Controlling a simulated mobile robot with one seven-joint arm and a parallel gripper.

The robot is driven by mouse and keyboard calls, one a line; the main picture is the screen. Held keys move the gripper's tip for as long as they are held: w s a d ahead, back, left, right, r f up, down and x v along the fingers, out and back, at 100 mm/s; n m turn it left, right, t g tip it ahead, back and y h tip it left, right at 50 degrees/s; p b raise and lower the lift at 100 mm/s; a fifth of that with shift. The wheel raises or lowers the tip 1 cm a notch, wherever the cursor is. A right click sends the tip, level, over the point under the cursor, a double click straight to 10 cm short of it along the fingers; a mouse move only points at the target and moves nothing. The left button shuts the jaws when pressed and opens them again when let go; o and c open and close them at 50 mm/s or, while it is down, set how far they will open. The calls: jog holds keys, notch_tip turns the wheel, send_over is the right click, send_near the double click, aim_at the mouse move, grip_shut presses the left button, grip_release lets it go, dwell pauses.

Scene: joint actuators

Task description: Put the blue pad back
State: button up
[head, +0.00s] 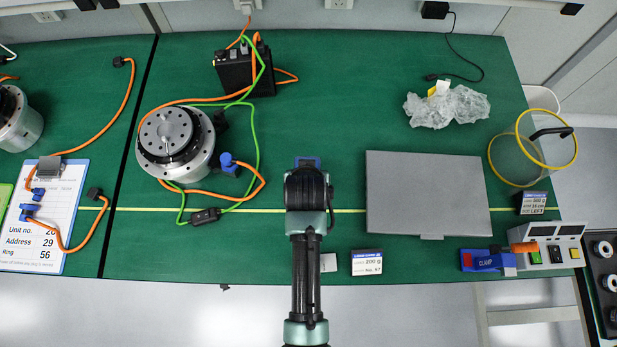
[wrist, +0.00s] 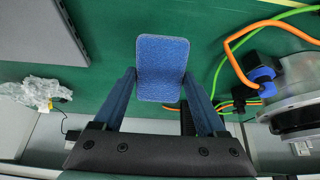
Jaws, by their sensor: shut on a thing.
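The blue pad (wrist: 163,65) is a flat, rounded, textured rectangle between the two fingers of my gripper (wrist: 160,84) in the wrist view. My gripper is shut on it, and the pad is over the green table. In the head view my gripper (head: 307,170) is seen from above at the middle of the table, between the round metal actuator and the grey laptop-like plate. A sliver of the blue pad (head: 307,161) shows at its far end. My arm hides what lies directly beneath. I cannot tell the pad's exact height over the table.
The actuator (head: 176,142) with orange and green cables stands left. A grey flat case (head: 425,195) lies right. The green table (head: 335,95) is clear beyond my gripper.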

jog(key=s+r+g+b, duration=0.1)
jog(key=s+g+b, duration=0.2)
jog(key=s+g, duration=0.3)
jog(key=f, duration=0.9)
jog(key=shift+s+d, duration=0.15)
jog(key=shift+s, duration=0.05)
